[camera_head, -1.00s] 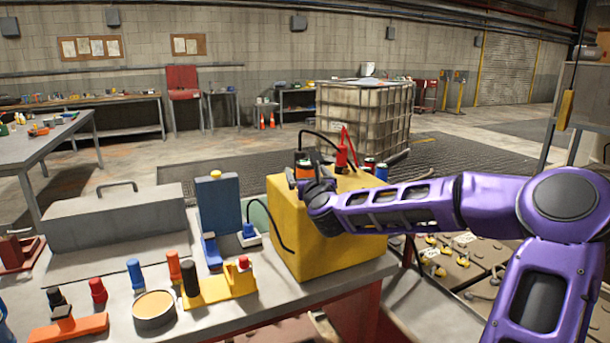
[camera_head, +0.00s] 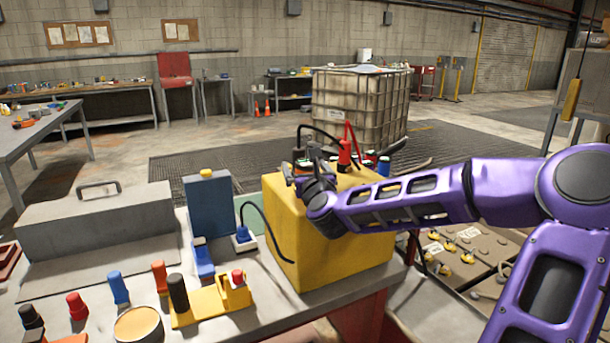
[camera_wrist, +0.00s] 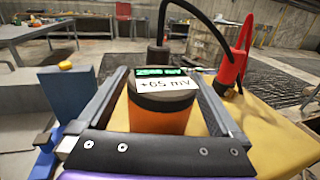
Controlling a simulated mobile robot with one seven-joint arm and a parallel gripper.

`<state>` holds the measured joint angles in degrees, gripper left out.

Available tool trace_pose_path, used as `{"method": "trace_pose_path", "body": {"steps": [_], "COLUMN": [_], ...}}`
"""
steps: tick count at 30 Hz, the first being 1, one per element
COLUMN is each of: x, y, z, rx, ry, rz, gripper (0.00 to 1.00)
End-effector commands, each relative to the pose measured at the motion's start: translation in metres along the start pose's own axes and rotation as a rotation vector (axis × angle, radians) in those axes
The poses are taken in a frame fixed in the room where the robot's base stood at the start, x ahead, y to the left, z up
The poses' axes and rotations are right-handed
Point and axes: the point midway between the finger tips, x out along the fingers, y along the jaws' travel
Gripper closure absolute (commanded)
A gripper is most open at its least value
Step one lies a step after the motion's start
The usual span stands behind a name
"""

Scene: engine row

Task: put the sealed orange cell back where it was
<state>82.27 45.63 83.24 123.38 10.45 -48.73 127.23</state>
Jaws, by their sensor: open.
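An orange cell (camera_wrist: 160,112) with a dark cap stands upright on top of the yellow box (camera_head: 325,235). In the head view my gripper (camera_head: 303,170) is at the top of the yellow box and largely hides the cell. Whether the cell is sealed cannot be read.
A blue block (camera_head: 212,205) stands left of the box. A yellow holder (camera_head: 212,302), an orange cylinder (camera_head: 159,277) and a round tin (camera_head: 138,325) occupy the bench front. A grey toolbox (camera_head: 98,225) is at left.

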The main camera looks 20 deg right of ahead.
Motion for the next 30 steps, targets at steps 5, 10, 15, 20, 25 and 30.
{"method": "trace_pose_path", "body": {"steps": [5, 10, 15, 20, 25, 30], "x": [-0.0006, -0.0005, -0.0004, -0.0004, -0.0003, -0.0001], "y": [-0.0001, -0.0001, -0.0001, -0.0001, -0.0002, -0.0001], "z": [0.0001, 0.0001, 0.0001, 0.0001, 0.0002, 0.0018], "rx": [0.0, 0.0, 0.001, 0.001, 0.001, 0.0], "ry": [0.0, 0.0, 0.0, 0.0, 0.0, -0.004], "rz": [0.0, 0.0, 0.0, 0.0, 0.0, 0.0], "gripper": [0.0, 0.14, 0.45, 0.74, 1.0, 1.0]}}
